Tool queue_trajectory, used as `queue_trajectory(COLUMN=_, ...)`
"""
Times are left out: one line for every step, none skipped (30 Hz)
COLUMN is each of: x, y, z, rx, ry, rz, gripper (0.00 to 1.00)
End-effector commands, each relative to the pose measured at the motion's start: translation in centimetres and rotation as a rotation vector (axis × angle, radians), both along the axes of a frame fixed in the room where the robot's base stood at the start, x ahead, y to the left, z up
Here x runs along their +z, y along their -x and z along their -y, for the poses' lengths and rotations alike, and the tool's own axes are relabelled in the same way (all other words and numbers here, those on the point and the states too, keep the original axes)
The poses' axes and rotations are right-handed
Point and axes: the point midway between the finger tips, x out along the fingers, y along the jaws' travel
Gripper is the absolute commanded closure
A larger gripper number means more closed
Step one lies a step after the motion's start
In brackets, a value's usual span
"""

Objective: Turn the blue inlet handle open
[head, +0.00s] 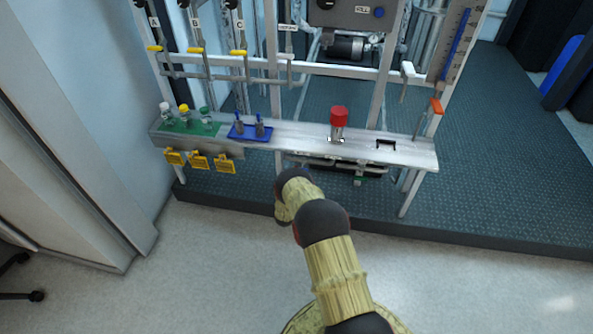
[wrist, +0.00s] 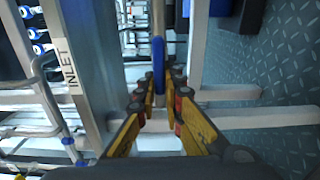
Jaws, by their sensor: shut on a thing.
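In the wrist view the blue inlet handle (wrist: 158,60) is a narrow upright blue bar, with a bare tan-grey rod above it. In the head view my arm reaches down in front of the bench; my gripper and the inlet handle are hidden there.
The bench (head: 290,139) holds a red-capped cylinder (head: 339,120), a blue tray (head: 238,133) and several bottles on a green mat (head: 190,128). An orange handle (head: 436,105) is at its right end. Metal pipes (wrist: 38,100) stand left of the fingers. Floor in front is clear.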

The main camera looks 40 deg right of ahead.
Motion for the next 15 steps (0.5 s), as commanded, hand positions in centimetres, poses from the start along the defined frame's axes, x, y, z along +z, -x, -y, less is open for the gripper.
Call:
queue_trajectory(x=-0.04, y=-0.08, z=-0.09, rx=0.003, ry=0.0, rz=-0.001, gripper=1.0)
queue_trajectory(x=-0.04, y=-0.08, z=-0.09, rx=0.003, ry=0.0, rz=-0.001, gripper=1.0)
queue_trajectory(x=-0.04, y=-0.08, z=-0.09, rx=0.003, ry=0.0, rz=-0.001, gripper=1.0)
queue_trajectory(x=-0.04, y=-0.08, z=-0.09, rx=0.003, ry=0.0, rz=-0.001, gripper=1.0)
queue_trajectory(x=-0.04, y=-0.08, z=-0.09, rx=0.003, ry=0.0, rz=-0.001, gripper=0.9)
queue_trajectory(x=-0.04, y=-0.08, z=-0.09, rx=0.003, ry=-0.001, rz=-0.001, gripper=0.88)
queue_trajectory(x=-0.04, y=-0.08, z=-0.08, rx=0.003, ry=-0.001, rz=-0.001, gripper=0.86)
queue_trajectory(x=-0.04, y=-0.08, z=-0.08, rx=0.002, ry=-0.001, rz=-0.001, gripper=0.85)
queue_trajectory(x=-0.04, y=-0.07, z=-0.07, rx=0.002, ry=-0.001, rz=-0.001, gripper=0.82)
queue_trajectory(x=-0.04, y=-0.06, z=-0.07, rx=0.002, ry=-0.001, rz=-0.001, gripper=0.81)
queue_trajectory(x=-0.03, y=-0.05, z=-0.06, rx=0.002, ry=-0.001, rz=-0.001, gripper=0.79)
queue_trajectory(x=-0.03, y=-0.05, z=-0.05, rx=0.002, ry=-0.001, rz=-0.001, gripper=0.77)
queue_trajectory(x=-0.03, y=-0.04, z=-0.05, rx=0.002, ry=-0.001, rz=-0.001, gripper=0.75)
queue_trajectory(x=-0.03, y=-0.04, z=-0.05, rx=0.001, ry=-0.001, rz=-0.001, gripper=0.73)
queue_trajectory(x=-0.02, y=-0.03, z=-0.04, rx=0.001, ry=-0.001, rz=-0.001, gripper=0.72)
